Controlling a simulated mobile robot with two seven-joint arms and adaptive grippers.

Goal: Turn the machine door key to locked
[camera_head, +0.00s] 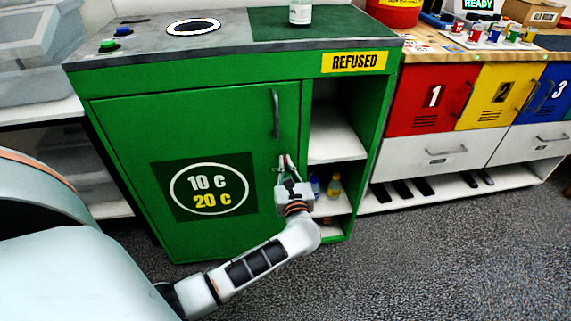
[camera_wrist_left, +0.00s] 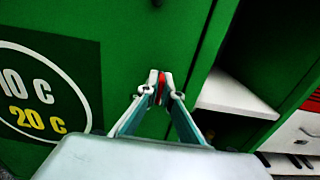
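The green machine door (camera_head: 130,130) is closed, with a vertical handle (camera_head: 276,113) near its right edge. My left gripper (camera_head: 287,158) is at the door's right edge, below the handle. In the left wrist view, its fingertips (camera_wrist_left: 160,84) are close together with a thin red piece (camera_wrist_left: 161,88) between them, which looks like the door key. The fingers hide most of it, so its turn angle cannot be told. My right gripper is not in view.
Right of the door are open shelves (camera_head: 335,142) with small bottles (camera_head: 334,185) low down. Numbered lockers (camera_head: 430,97) stand farther right. A white bottle (camera_head: 300,12) and buttons (camera_head: 124,31) are on the machine top.

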